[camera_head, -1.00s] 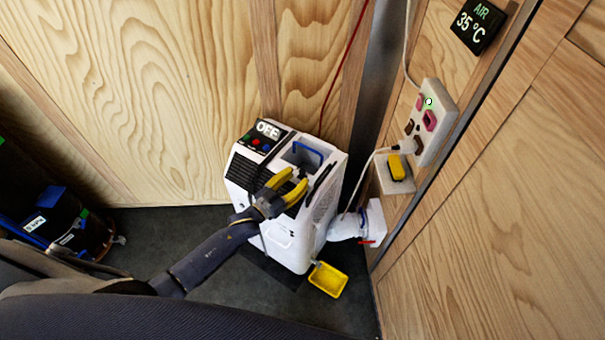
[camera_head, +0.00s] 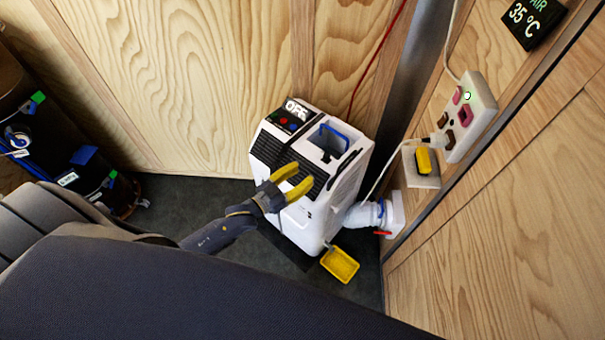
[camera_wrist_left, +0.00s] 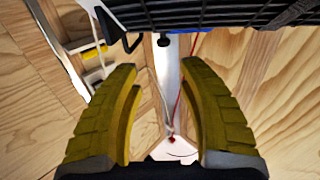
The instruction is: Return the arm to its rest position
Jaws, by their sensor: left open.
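My left gripper (camera_head: 294,181) has yellow fingers and is open and empty, in front of the white machine's near face. In the left wrist view its two fingers (camera_wrist_left: 163,110) stand wide apart with nothing between them. The white machine (camera_head: 308,225) stands on the dark floor, its display reading OFF, with a blue-edged opening (camera_head: 333,138) in its top. Its dark grille (camera_wrist_left: 215,12) shows along the top of the left wrist view. Whether the fingers touch the machine, I cannot tell. My right gripper is not in view.
A yellow tray (camera_head: 340,264) lies on the floor by the machine. A white pipe fitting (camera_head: 370,215) joins the machine to the right wall. A socket panel (camera_head: 468,115) with a cable is on that wall. Dark cylinders (camera_head: 75,165) stand at the left.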

